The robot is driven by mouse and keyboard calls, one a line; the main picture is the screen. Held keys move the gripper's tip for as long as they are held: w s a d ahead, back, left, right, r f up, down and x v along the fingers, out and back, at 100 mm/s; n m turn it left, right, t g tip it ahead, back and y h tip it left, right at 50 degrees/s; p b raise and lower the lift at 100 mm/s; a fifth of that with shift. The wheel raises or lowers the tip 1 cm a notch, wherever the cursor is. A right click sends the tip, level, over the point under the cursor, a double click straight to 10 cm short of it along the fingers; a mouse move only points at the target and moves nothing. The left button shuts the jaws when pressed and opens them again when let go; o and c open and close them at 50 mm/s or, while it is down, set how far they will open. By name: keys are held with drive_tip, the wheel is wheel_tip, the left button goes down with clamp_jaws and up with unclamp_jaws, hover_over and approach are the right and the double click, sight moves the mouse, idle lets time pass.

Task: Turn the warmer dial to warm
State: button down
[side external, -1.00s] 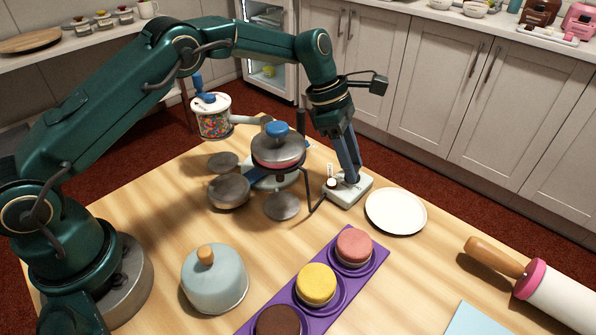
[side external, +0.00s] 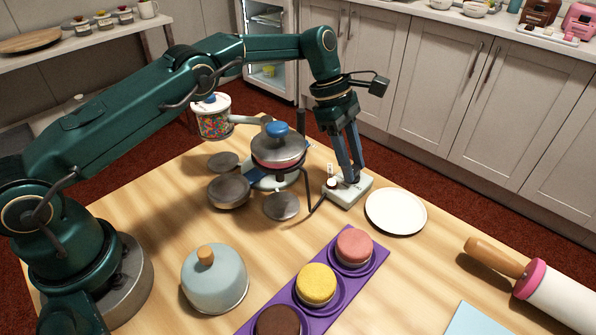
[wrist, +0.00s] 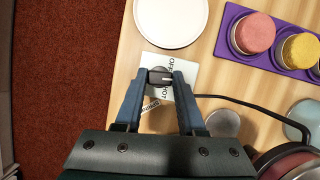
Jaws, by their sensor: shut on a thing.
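The warmer control box (side external: 349,190) is a small pale block on the wooden table, left of the white plate. My gripper (side external: 351,180) points down at it. In the wrist view my gripper (wrist: 160,77) has its blue fingers on either side of the dark warmer dial (wrist: 159,76), shut on it. A pale mark shows on the dial's right part. The white label (wrist: 183,72) reads OFF and HOT on the right of the dial; other lettering lies below, partly covered by the fingers. Which setting the dial points to is unclear.
A white plate (side external: 396,211) lies close to the right of the box. A purple tray (side external: 372,262) with cakes and a pale blue dome (side external: 214,278) stand nearer the camera.

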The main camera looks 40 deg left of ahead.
sight(354, 168)
drive_tip(key=shift+a+f, duration=0.1)
drive_tip(key=c, duration=0.5)
unclamp_jaws()
drive_tip(key=v, duration=0.3)
drive_tip(key=shift+r, duration=0.25)
drive_tip(key=shift+v, duration=0.85)
drive_tip(key=shift+s, duration=0.1)
